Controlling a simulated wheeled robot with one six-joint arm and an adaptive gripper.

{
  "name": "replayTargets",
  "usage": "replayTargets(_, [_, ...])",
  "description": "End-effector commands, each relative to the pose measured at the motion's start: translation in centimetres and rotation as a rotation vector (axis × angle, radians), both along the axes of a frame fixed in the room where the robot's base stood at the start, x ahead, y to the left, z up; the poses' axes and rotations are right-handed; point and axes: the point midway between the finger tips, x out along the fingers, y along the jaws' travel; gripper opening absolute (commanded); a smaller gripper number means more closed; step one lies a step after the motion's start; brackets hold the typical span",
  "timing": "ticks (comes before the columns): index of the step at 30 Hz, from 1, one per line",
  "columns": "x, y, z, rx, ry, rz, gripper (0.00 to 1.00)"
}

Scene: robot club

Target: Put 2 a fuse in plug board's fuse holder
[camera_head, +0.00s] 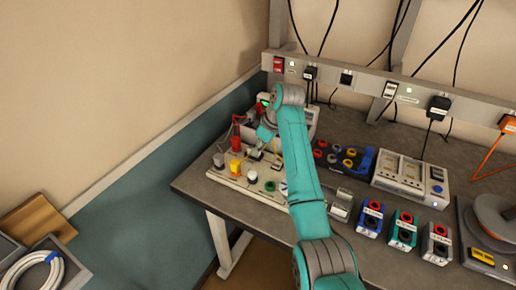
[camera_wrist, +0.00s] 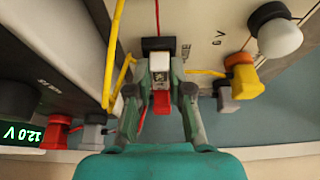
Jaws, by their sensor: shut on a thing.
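The plug board (camera_head: 225,182) is a pale panel at the table's left corner, carrying coloured plugs. In the wrist view its pale face (camera_wrist: 220,22) fills the upper part. A black block (camera_wrist: 157,44), beside partly hidden lettering ending in "SE", looks like the fuse holder. My gripper (camera_wrist: 160,75) is shut on a small pale piece with a red part (camera_wrist: 161,101), apparently the fuse. The piece is right at the black block; I cannot tell whether it is seated. In the head view my gripper (camera_head: 259,148) is over the board, and the fuse is too small to make out.
Yellow leads (camera_wrist: 119,75) and a yellow plug (camera_wrist: 243,83) are close to my fingers. A white knob (camera_wrist: 279,38) is at the upper right. A power supply with a green display (camera_wrist: 22,134) stands beside the board. Coloured terminal boxes (camera_head: 404,230) stand to the right.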

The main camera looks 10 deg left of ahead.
Motion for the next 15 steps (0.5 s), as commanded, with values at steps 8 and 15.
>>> replayTargets(8, [0.02, 0.01, -0.20, 0.001, -0.001, 0.000, 0.00])
replayTargets(15, [0.00, 0.01, -0.84, 0.000, 0.000, 0.000, 0.00])
